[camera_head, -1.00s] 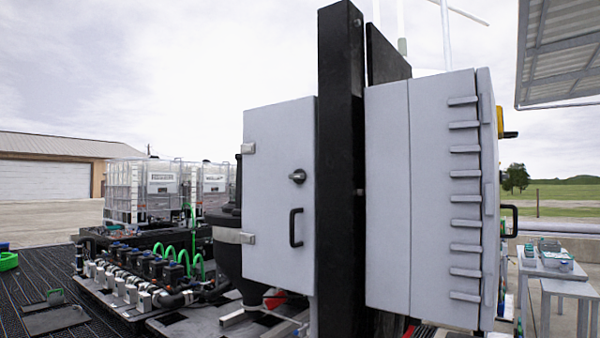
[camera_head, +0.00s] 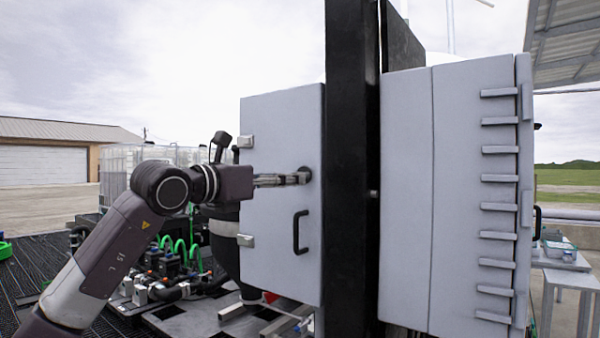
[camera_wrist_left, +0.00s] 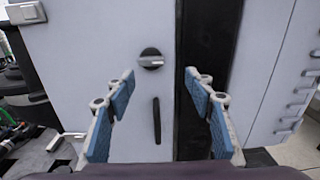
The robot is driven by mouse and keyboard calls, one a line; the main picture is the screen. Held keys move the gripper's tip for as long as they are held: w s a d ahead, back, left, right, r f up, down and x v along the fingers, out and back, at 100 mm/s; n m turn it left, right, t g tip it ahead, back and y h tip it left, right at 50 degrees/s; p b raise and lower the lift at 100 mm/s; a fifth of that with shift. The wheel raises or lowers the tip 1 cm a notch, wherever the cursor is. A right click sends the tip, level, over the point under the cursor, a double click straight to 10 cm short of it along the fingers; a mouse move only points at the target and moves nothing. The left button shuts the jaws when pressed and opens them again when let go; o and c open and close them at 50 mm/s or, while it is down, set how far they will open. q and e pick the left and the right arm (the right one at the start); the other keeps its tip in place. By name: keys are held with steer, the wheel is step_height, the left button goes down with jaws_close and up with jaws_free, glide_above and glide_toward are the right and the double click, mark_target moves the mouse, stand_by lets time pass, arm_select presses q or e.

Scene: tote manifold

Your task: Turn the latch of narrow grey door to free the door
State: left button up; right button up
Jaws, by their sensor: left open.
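The narrow grey door (camera_head: 270,225) is flat against its cabinet, with hinges on its left edge and a black handle (camera_head: 300,232) low on its right side. Its latch (camera_wrist_left: 151,60) is a round dark knob with a grey bar lying about level in the left wrist view. In the head view the latch (camera_head: 306,174) is partly hidden by my left gripper (camera_head: 300,178), whose fingertips are right by it. In the left wrist view the left gripper (camera_wrist_left: 170,100) has its blue-padded fingers wide apart, with nothing between them. My right gripper is not in view.
A black post (camera_head: 350,170) stands just right of the door. Right of it is a larger grey cabinet (camera_head: 405,200) with a ribbed edge. Pipes and valves with green hoses (camera_head: 180,250) lie low on the left. Open air is above the left arm.

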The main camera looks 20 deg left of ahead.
arm_select(q)
steer(key=shift+y, duration=0.3)
steer(key=p+x, duration=0.1)
steer(key=x, duration=0.1)
steer(key=p+x, duration=0.1)
steer(key=x, duration=0.1)
steer(key=a+r+p+x, duration=0.1)
steer(key=p+x, duration=0.1)
steer(key=shift+w+d, duration=0.1)
steer(key=shift+w, duration=0.5)
steer(key=c, duration=1.2)
steer(key=shift+o, duration=0.2)
